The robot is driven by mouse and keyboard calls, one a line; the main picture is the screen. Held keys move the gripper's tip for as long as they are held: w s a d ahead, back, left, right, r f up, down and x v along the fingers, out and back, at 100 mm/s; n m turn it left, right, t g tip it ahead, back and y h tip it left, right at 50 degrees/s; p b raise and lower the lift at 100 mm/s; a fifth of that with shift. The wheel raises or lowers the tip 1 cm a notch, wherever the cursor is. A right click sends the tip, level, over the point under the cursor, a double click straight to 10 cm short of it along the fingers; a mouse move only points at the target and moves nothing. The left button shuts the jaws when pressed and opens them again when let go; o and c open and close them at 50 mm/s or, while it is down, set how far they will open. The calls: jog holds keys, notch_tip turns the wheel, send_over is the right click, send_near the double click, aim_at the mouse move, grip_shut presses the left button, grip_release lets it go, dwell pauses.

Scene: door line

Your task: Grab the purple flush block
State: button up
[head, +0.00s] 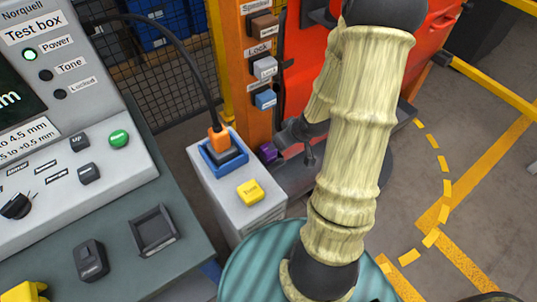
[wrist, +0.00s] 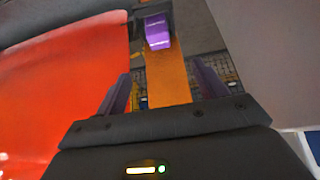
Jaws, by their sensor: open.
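The purple flush block (head: 268,152) sits low on the orange post in the head view, just left of my arm's dark end. In the wrist view the purple block (wrist: 157,31) shows near the top centre, seated in a dark holder on the orange strip. My gripper (wrist: 163,82) is open, with its two dark purplish fingers spread apart and nothing between them. The block lies beyond the fingertips, apart from them. In the head view my arm hides much of the gripper.
The orange post (head: 255,100) also carries brown, grey and blue blocks. A red machine (head: 420,40) stands close on the right. A grey pedestal (head: 225,195) with a yellow block (head: 250,191) and a cabled orange plug (head: 219,134) stands left. Marked floor is clear at right.

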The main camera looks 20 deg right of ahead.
jog(key=b, duration=0.2)
send_near(268, 153)
jog(key=x, duration=0.3)
jog(key=w+d+x, duration=0.1)
jog(key=x, duration=0.1)
jog(key=shift+w+a+f, duration=0.1)
jog(key=shift+w+f, duration=0.1)
jog(key=x, duration=0.5)
jog(key=shift+w+b, duration=0.35)
jog(key=shift+w, duration=0.05)
jog(key=c, duration=1.3)
jog(key=shift+r, duration=0.15)
